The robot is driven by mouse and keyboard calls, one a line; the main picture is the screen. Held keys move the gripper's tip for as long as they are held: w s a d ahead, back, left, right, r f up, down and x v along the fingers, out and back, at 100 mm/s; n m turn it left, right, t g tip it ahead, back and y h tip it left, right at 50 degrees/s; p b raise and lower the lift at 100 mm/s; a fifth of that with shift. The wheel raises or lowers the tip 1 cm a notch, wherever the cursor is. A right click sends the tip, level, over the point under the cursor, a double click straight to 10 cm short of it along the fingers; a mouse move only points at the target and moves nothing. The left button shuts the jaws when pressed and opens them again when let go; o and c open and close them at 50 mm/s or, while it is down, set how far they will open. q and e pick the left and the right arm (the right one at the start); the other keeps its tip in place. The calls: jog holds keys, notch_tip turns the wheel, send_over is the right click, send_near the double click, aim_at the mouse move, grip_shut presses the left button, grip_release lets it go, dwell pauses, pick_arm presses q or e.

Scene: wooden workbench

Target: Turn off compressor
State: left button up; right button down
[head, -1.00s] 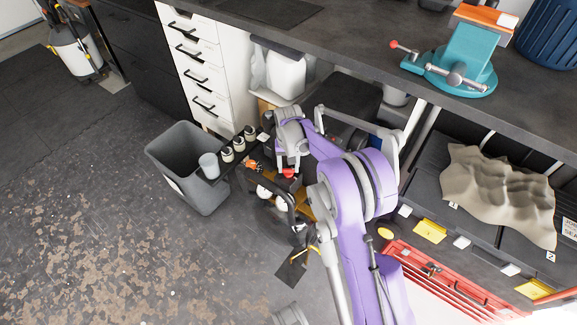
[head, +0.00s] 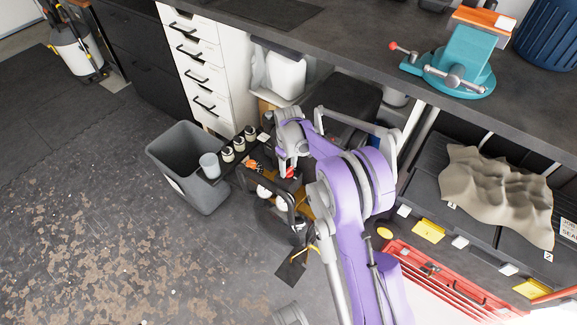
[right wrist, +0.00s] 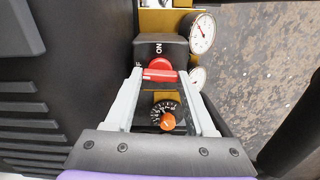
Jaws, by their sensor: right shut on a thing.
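The compressor (head: 268,184) stands on the floor under the bench in the head view, dark, with a black handle and partly hidden by my right arm. In the right wrist view its black switch housing (right wrist: 158,45) carries the letters "ON" and a red switch (right wrist: 159,72). My right gripper (right wrist: 160,77) is shut on the red switch, with one pale finger on each side. In the head view the right gripper (head: 289,165) is at the compressor's top. My left gripper is not in view.
Beside the switch are an orange knob (right wrist: 167,122) on a dial and a gauge (right wrist: 201,33). A grey bin (head: 186,188) stands left of the compressor. The workbench (head: 350,40) overhangs behind. Floor at left is open.

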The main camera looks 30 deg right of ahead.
aim_at(289, 169)
jog(key=shift+n, duration=0.6)
jog(key=shift+c, duration=1.2)
grip_release()
jog(key=shift+r, duration=0.15)
notch_tip(289, 169, up, 11)
jog(key=p, duration=0.2)
jog(key=shift+f, duration=0.2)
